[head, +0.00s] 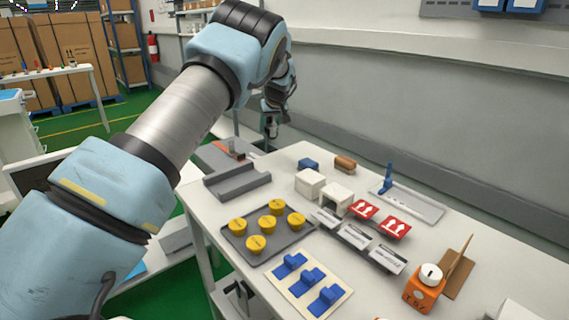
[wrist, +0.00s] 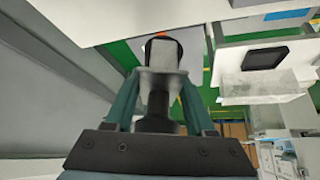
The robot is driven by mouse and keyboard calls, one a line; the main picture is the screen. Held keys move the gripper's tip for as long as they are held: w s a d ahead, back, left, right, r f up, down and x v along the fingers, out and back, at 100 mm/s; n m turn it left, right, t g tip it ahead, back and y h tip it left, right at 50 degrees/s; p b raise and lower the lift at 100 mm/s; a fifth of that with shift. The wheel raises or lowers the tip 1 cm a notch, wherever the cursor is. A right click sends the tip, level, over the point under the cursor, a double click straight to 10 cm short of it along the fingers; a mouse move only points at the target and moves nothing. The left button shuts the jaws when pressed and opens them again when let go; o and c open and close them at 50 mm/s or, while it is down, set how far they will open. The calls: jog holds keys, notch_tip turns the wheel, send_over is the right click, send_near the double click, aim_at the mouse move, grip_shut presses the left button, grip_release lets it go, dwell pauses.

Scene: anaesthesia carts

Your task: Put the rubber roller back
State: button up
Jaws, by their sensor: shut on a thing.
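My gripper (wrist: 160,82) is shut on the rubber roller, which has a pale grey middle (wrist: 160,82) and a dark rounded far end (wrist: 164,51). The fingers lie on either side of it in the wrist view. In the head view my gripper (head: 272,128) hangs above the far left end of the white table, beyond the grey channel-shaped holder (head: 237,184). The held roller is small and partly hidden there. I cannot tell whether it touches anything below.
The white table (head: 205,222) carries a grey tray with yellow knobs (head: 256,243), blue pieces on a cream board (head: 341,287), white blocks (head: 310,183), a brown piece (head: 345,164) and an orange dispenser (head: 420,296). A grey wall (head: 420,110) stands behind.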

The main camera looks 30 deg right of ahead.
jog(key=s+d, duration=0.3)
jog(key=d, duration=0.1)
jog(key=shift+m, duration=0.3)
notch_tip(320, 180, down, 8)
jog(key=p, duration=0.2)
jog(key=shift+d+r+p, duration=0.1)
jog(key=shift+d+p, duration=0.05)
jog(key=shift+p, duration=0.2)
jog(key=shift+f, duration=0.45)
jog(key=shift+f, duration=0.15)
jog(key=o, duration=1.3)
